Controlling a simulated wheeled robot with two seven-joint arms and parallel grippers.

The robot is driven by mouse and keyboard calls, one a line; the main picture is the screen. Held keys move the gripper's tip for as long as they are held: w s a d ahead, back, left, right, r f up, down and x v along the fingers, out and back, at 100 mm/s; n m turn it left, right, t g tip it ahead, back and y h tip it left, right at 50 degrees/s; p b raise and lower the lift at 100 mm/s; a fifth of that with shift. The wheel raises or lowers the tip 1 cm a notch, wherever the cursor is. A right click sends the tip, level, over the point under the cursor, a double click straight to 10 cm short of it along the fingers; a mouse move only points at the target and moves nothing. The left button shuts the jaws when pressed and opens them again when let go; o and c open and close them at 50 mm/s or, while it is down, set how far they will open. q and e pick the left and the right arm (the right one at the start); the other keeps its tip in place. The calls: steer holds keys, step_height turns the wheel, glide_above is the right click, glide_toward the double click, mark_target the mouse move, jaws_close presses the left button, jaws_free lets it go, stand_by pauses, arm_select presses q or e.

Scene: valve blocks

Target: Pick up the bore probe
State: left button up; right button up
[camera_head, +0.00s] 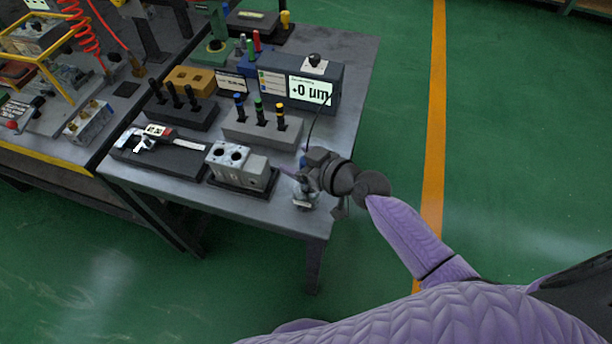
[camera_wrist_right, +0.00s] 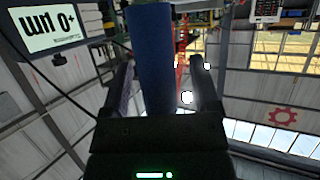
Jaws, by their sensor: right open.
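The bore probe (camera_head: 303,161) shows in the head view only as a small blue part at the front right corner of the grey table, largely hidden by my right gripper. A dark cable runs towards it from the gauge display. In the right wrist view its blue handle (camera_wrist_right: 150,55) stands between the two fingers, nearer the left one. My right gripper (camera_head: 306,168) is at the probe, open, with its fingers (camera_wrist_right: 163,85) on either side of the handle. A small metal holder (camera_head: 304,197) stands below the gripper. My left gripper is not in view.
The gauge display (camera_head: 311,90) reads +0 µm and stands behind the probe; it also shows in the wrist view (camera_wrist_right: 52,27). A metal valve block (camera_head: 238,162) sits just left of the gripper. A rack with coloured-top pins (camera_head: 262,133) is behind it. Right of the table is open floor.

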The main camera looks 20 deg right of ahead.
steer(key=shift+c, duration=1.2)
jaws_close()
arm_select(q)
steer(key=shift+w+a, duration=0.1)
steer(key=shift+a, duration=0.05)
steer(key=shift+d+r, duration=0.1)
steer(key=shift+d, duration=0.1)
arm_select(e)
steer(key=shift+r, duration=0.15)
